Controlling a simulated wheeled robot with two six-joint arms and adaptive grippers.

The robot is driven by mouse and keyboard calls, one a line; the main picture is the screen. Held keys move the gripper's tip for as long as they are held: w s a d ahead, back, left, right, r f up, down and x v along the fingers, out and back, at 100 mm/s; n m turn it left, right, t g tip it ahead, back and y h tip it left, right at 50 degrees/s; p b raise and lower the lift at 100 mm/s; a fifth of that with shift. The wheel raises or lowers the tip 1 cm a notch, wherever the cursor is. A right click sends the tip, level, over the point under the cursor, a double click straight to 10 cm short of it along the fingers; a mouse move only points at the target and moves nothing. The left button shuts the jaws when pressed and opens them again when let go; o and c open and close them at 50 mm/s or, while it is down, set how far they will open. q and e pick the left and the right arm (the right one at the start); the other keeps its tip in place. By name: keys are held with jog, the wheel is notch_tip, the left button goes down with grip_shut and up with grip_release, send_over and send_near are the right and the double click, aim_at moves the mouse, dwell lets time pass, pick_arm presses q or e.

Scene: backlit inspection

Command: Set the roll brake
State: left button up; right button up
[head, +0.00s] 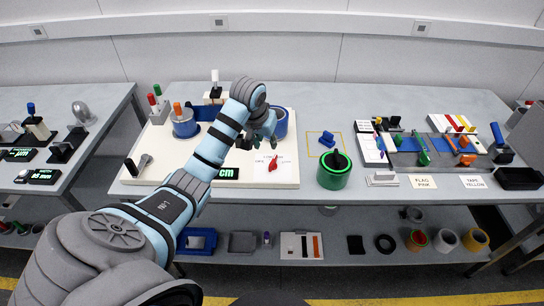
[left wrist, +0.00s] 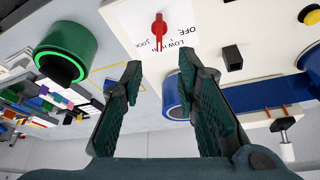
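A red pointer knob (head: 272,168) sits on a white dial plate on the cream board. In the left wrist view the knob (left wrist: 159,30) is at the top, with printed words around it; OFF and LOW can be read, the rest less surely. My left gripper (head: 265,137) hangs over the board just behind the knob. In the left wrist view its fingers (left wrist: 160,65) are apart with nothing between them, and the knob lies beyond the tips. A blue roll (head: 281,122) stands beside the gripper, partly hidden by it; it also shows in the wrist view (left wrist: 176,98). My right gripper is not seen.
A second blue roll with an orange top (head: 184,124) stands at the board's left. A green cylinder (head: 335,173) stands right of the board, near a blue part (head: 327,139) in a yellow outline. A green display (head: 225,173) lies at the board's front edge.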

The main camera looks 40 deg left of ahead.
aim_at(273, 161)
pick_arm(q)
jog(key=b+x, duration=0.2)
jog(key=x, duration=1.2)
jog(key=shift+s+d+f+b, duration=0.1)
jog(key=shift+d+b, duration=0.05)
jog(key=shift+b, duration=0.25)
grip_shut()
